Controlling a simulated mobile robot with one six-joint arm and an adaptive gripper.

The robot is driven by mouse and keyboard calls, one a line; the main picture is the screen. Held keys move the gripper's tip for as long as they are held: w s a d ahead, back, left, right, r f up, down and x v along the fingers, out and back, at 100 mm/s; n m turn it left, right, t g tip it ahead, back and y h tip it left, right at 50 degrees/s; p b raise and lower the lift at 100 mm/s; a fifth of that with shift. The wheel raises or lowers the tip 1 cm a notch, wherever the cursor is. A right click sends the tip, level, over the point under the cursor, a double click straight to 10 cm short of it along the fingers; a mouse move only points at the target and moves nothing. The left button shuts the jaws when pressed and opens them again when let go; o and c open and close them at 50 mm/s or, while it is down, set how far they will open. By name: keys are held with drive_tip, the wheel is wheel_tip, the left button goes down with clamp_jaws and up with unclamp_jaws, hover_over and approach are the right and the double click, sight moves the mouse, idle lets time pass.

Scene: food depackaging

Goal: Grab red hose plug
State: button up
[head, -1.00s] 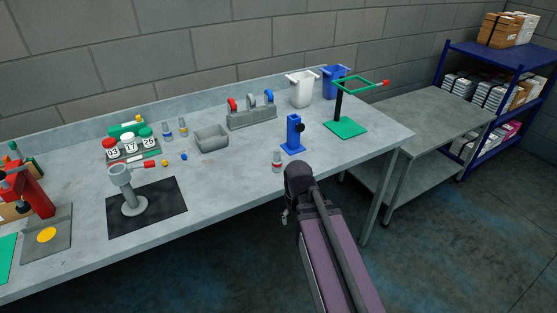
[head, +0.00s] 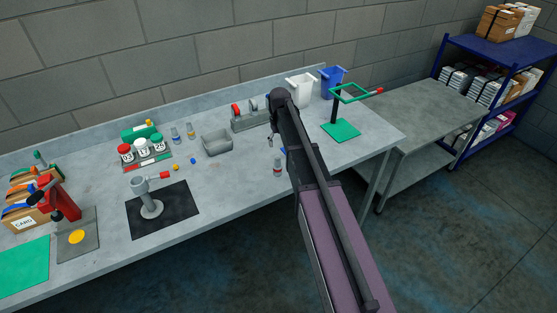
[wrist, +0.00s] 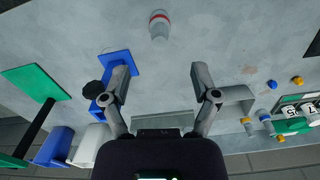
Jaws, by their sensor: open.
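A red loop-shaped piece (head: 236,108), which looks like the red hose plug, stands upright at the left end of a grey rack (head: 246,123) near the back of the bench. A grey loop (head: 254,104) stands beside it. My arm hides the rack's right end, and no blue loop is visible there. My gripper (wrist: 160,78) is open and empty above the bench, in front of the rack. In the head view my arm covers most of it. The red piece cannot be made out in the wrist view.
A grey bin (head: 217,143) stands left of the rack. A blue stand (wrist: 118,65) is close beside one finger. A small bottle with a red band (wrist: 159,25) stands near the front edge. A green stand (head: 341,130) and white bin (head: 300,90) are right of my arm.

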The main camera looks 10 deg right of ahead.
sight(278, 157)
drive_tip(key=shift+w+r, duration=0.65)
drive_tip(key=shift+w, duration=0.25)
drive_tip(key=shift+f, duration=0.1)
wheel_tip(278, 157, down, 8)
drive_tip(key=b, duration=0.8)
drive_tip(key=shift+f, duration=0.25)
drive_tip(key=f+b, duration=0.3)
drive_tip(key=shift+w+a+f, duration=0.1)
drive_tip(key=shift+w, duration=0.3)
drive_tip(key=shift+f+b, duration=1)
drive_tip(key=shift+b, duration=0.15)
